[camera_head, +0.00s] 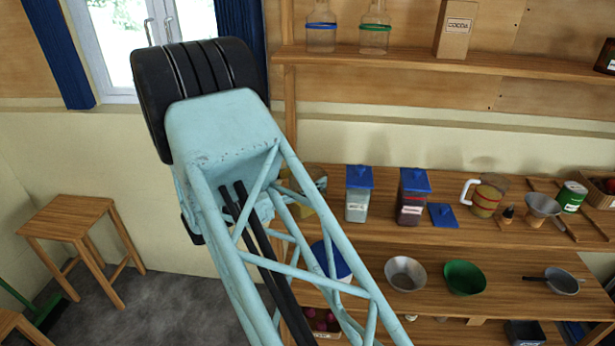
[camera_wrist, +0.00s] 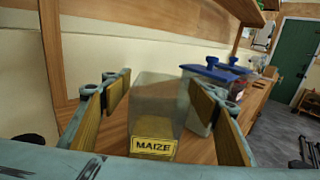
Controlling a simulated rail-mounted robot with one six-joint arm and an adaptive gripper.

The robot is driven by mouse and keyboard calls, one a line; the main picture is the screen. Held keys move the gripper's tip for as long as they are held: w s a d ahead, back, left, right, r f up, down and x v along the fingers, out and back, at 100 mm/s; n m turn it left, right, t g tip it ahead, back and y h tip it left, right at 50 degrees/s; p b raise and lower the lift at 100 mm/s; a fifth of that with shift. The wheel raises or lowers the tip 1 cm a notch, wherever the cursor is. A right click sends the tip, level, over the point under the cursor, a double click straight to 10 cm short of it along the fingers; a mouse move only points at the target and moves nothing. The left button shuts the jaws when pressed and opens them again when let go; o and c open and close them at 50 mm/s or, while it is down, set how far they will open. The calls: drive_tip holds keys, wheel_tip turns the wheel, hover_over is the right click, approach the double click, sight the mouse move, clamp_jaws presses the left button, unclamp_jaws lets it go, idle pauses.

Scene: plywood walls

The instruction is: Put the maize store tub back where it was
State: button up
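The maize store tub (camera_wrist: 165,105) is a clear, greyish square tub with a yellow MAIZE label low on its front. It stands upright on the wooden shelf in the wrist view, and no lid shows on it. A gap shows on the left; contact on the right is hard to tell. In the head view my arm hides most of this spot. A loose blue lid (camera_head: 443,215) lies on the shelf farther right.
Two blue-lidded tubs, one pale (camera_head: 358,195) and one dark (camera_head: 412,197), stand right of my arm. A measuring jug (camera_head: 486,200), a funnel (camera_head: 543,207) and a green can (camera_head: 571,197) stand farther right. Bowls (camera_head: 405,273) are on the shelf below. A wooden upright (camera_wrist: 52,60) rises behind the left finger.

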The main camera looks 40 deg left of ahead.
drive_tip(key=shift+r, duration=0.1)
idle(0.3)
drive_tip(key=p+v, duration=0.1)
drive_tip(key=v, duration=1.1)
drive_tip(key=shift+p, duration=0.3)
idle(0.4)
